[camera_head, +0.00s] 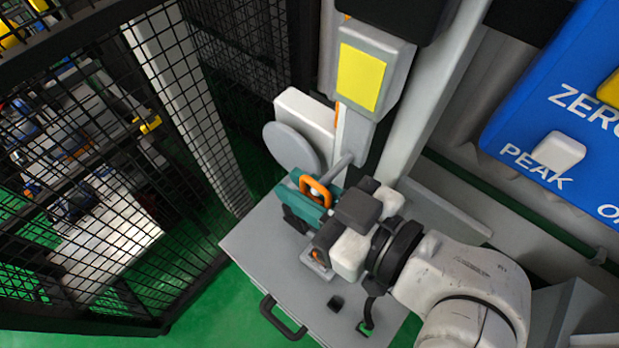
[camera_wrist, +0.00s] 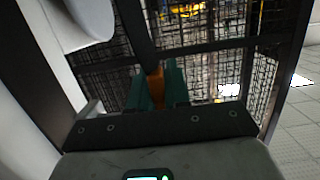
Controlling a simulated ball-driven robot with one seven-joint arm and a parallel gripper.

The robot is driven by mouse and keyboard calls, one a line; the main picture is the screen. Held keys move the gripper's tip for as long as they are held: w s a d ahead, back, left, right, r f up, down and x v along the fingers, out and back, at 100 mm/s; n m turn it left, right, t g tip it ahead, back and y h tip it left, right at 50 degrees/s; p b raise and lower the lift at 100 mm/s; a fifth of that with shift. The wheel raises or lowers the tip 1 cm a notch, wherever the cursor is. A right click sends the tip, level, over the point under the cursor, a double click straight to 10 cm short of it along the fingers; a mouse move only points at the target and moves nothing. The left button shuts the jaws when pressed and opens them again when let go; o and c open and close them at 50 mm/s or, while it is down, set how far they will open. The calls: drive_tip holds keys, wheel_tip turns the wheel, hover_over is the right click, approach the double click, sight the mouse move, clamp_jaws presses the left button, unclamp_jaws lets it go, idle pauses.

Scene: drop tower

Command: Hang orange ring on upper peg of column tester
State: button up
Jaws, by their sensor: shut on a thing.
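The orange ring (camera_head: 326,186) is a rounded loop near the middle of the head view. My gripper (camera_head: 314,191) has teal fingers shut on it. In the wrist view the ring (camera_wrist: 155,87) shows as an orange strip between the two teal fingers (camera_wrist: 158,92). The column tester (camera_head: 358,130) rises behind the ring, with a yellow panel on its grey upper part. A short grey peg (camera_head: 339,166) sticks out from the column towards the ring. The ring lies close to the peg tip; I cannot tell whether they touch. I cannot tell which peg this is.
A pale round disc (camera_head: 290,147) stands left of the column. Below my gripper is a grey surface (camera_head: 262,246) with a black handle (camera_head: 282,317). Black mesh fencing (camera_head: 60,200) fills the left. A blue panel (camera_head: 560,110) is at the right.

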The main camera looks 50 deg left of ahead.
drive_tip(key=shift+s+d+f, duration=0.1)
drive_tip(key=shift+s+d, duration=0.1)
drive_tip(key=shift+s, duration=0.55)
drive_tip(key=shift+s+d, duration=0.2)
drive_tip(key=shift+s, duration=0.5)
drive_tip(key=shift+w, duration=0.2)
drive_tip(key=shift+w+a+f+b, duration=0.1)
drive_tip(key=shift+w+a, duration=0.15)
drive_tip(key=shift+w, duration=0.65)
drive_tip(key=shift+w+a+r+b, duration=0.1)
drive_tip(key=shift+w+a+b, duration=0.1)
drive_tip(key=shift+w, duration=0.7)
drive_tip(key=shift+w+a+f+b, duration=0.1)
drive_tip(key=shift+w+a, duration=0.15)
drive_tip(key=shift+w, duration=0.65)
drive_tip(key=shift+w+f, duration=0.1)
drive_tip(key=shift+f, duration=0.3)
drive_tip(key=o, duration=0.7)
drive_tip(key=shift+b, duration=0.3)
